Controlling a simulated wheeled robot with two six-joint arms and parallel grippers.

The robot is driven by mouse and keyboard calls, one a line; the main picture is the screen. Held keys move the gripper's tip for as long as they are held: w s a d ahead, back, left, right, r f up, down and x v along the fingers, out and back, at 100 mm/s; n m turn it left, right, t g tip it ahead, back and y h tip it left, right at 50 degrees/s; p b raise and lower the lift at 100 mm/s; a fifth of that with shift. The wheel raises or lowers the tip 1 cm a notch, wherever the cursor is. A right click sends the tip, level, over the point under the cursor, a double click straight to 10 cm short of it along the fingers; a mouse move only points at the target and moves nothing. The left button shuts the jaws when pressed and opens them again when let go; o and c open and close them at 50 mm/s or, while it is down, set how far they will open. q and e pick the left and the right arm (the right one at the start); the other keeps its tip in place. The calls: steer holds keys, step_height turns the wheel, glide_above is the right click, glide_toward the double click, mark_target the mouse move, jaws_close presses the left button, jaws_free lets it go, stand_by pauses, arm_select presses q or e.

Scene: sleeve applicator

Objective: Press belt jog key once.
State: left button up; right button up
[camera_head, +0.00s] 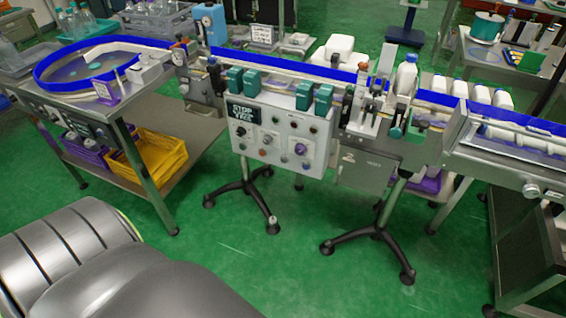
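A light grey control panel (280,150) hangs on the front of the conveyor, near the middle of the view. It carries a small dark display (243,112) at its upper left, with light text that is hard to read. The labels are too small to read, so I cannot tell which is the belt jog key. Neither of my grippers shows in this view.
The conveyor (340,75) with blue rails runs behind the panel, carrying white bottles (405,75) at right. A round feed table (100,65) stands left, above a yellow crate (160,150). Black stand feet (385,245) spread on the green floor (290,275), which is open in front.

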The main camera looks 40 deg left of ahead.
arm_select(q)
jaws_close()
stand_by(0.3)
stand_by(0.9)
